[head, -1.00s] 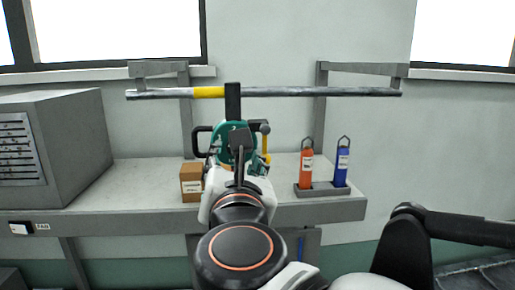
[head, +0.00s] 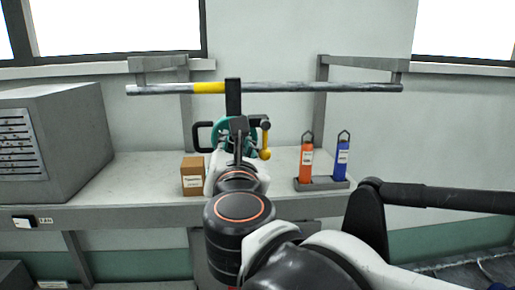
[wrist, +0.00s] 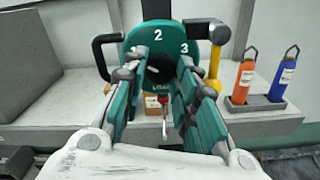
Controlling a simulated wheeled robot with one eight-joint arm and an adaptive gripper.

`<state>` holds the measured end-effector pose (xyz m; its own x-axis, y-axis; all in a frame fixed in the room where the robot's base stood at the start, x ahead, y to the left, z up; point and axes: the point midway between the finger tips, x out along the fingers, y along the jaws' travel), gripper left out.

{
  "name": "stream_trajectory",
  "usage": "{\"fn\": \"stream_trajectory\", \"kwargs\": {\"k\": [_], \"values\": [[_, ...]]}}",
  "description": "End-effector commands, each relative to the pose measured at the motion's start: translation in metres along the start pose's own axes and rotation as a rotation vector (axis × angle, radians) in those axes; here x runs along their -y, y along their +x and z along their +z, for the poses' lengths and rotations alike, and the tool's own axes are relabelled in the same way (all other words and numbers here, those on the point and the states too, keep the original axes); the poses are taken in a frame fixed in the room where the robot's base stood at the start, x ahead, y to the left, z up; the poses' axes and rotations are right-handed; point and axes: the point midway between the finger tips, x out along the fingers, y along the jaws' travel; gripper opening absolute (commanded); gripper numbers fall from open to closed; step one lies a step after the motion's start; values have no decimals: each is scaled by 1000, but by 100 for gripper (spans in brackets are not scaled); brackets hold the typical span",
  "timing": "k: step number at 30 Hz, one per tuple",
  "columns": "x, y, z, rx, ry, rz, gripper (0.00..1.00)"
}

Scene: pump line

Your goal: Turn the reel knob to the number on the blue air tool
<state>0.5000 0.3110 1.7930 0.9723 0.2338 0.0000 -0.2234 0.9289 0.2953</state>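The teal reel (head: 219,133) hangs from a black bracket on the rail over the bench. In the wrist view its face (wrist: 157,37) shows a white 2 at the top and a 3 at the right. A dark round part (wrist: 160,68), seemingly the knob, sits in its middle; its pointer setting is unclear. My gripper (wrist: 163,80) is open, its teal-padded fingers either side of this part; I cannot tell whether they touch it. The blue air tool (head: 342,160) stands upright at the right; it also shows in the wrist view (wrist: 283,80). Its label is too small to read.
An orange air tool (head: 306,164) shares the dark holder (head: 321,185) with the blue one. A cardboard box (head: 193,178) stands left of my arm, and a grey vented unit (head: 75,135) farther left. A yellow-handled lever (wrist: 215,60) is close right of the reel.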

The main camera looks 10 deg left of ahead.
Motion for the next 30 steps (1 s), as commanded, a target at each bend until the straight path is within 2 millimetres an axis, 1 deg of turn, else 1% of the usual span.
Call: {"fn": "stream_trajectory", "kwargs": {"k": [8, 14, 20, 30], "values": [[0, 0, 0, 0, 11, 0, 4], [0, 0, 0, 0, 77, 0, 4], [0, 0, -1, 0, 217, 0, 4], [0, 0, -1, 0, 536, 0, 4]]}}
